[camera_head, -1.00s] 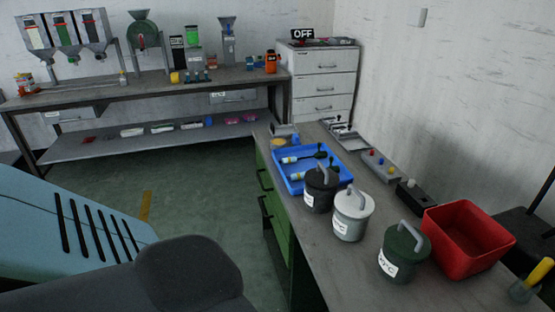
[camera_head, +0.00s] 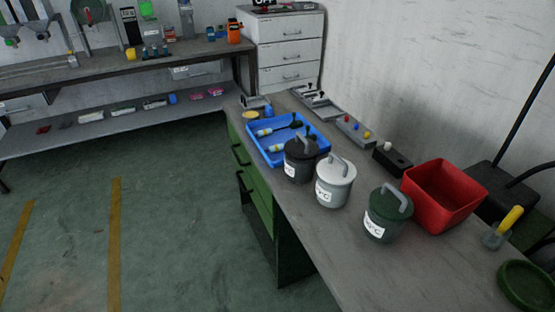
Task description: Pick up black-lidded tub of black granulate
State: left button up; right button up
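The black-lidded tub (camera_head: 300,160) stands upright on the grey workbench, with a grey handle on its lid and a white label on its front. It is the farthest of three similar tubs in a row. A white-lidded tub (camera_head: 334,183) stands just in front of it to the right. A green-lidded tub (camera_head: 387,213) stands nearer still. The granulate inside the tubs is hidden by the lids. Neither of my grippers is in view.
A blue tray (camera_head: 263,150) with several parts lies behind the black-lidded tub. A red bin (camera_head: 440,195) stands right of the green-lidded tub. Small blocks line the wall side. The workbench (camera_head: 345,250) is bare at front. Green floor (camera_head: 75,215) at left is open.

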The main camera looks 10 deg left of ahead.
aim_at(301, 154)
jog(key=i+j, duration=0.25)
jog(key=j, duration=0.15)
jog(key=i+j, duration=0.2)
jog(key=j, duration=0.2)
jog(key=i+j, duration=0.25)
jog(key=j, duration=0.15)
jog(key=i+j, duration=0.2)
jog(key=j, duration=0.2)
jog(key=z, duration=1)
